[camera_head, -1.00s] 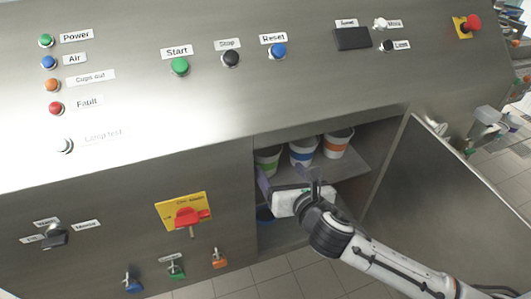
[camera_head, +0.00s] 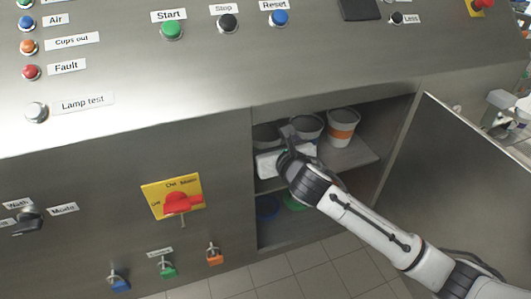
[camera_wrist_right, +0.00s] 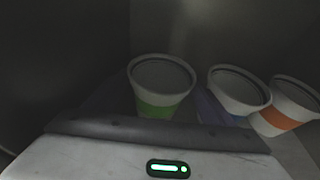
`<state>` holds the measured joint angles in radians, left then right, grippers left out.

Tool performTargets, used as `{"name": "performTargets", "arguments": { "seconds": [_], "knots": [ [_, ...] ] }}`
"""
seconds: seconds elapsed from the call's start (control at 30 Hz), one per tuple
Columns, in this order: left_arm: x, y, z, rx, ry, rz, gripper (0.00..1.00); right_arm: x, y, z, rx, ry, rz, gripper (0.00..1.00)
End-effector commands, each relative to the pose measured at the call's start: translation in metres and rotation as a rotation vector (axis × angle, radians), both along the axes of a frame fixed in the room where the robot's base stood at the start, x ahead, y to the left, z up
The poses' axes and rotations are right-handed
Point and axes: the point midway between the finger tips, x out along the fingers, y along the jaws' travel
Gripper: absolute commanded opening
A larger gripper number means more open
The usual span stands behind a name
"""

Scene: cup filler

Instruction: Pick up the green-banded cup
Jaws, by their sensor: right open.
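The green-banded cup (camera_wrist_right: 162,88) stands upright in the right wrist view, left of the other cups. In the head view its upper part (camera_head: 265,134) shows in the open cabinet, with its band hidden behind my gripper. My right gripper (camera_head: 277,144) reaches into the cabinet at the upper shelf, just in front of this cup. In the right wrist view the gripper (camera_wrist_right: 155,108) is open, with a purplish finger on each side of the green-banded cup. I cannot tell whether the fingers touch it. My left gripper is in neither view.
The blue-banded cup (camera_wrist_right: 240,92) stands close to the right finger. The orange-banded cup (camera_head: 342,127) stands farther right on the upper shelf (camera_head: 350,157). Blue (camera_head: 267,208) and green things sit below. The open cabinet door (camera_head: 450,170) is on the right.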

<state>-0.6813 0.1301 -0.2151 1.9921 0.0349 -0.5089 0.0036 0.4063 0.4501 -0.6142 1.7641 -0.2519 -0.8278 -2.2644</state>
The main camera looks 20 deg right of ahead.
Motion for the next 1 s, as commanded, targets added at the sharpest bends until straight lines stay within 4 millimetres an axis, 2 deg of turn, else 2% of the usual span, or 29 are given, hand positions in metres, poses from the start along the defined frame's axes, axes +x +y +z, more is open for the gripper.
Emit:
{"name": "performTargets", "arguments": {
  "seconds": [0.03, 0.37, 0.4, 0.57, 1.0],
  "knots": [
    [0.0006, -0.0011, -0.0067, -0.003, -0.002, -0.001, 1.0, 0.0052, 0.0, -0.0044, 0.0, -0.002, -0.001, 0.77],
    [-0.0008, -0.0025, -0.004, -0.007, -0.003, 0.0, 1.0, 0.0111, 0.0001, -0.0022, 0.0, 0.0, 0.0, 0.77],
    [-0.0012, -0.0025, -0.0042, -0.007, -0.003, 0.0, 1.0, 0.0111, 0.0001, -0.0022, 0.0, 0.0, 0.0, 0.75],
    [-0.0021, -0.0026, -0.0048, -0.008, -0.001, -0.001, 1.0, 0.0108, 0.0002, -0.0024, 0.0, 0.0, 0.0, 0.49],
    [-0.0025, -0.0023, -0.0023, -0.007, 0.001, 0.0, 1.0, 0.0105, 0.0001, -0.0013, 0.0, 0.002, 0.0, 0.49]
  ]
}}
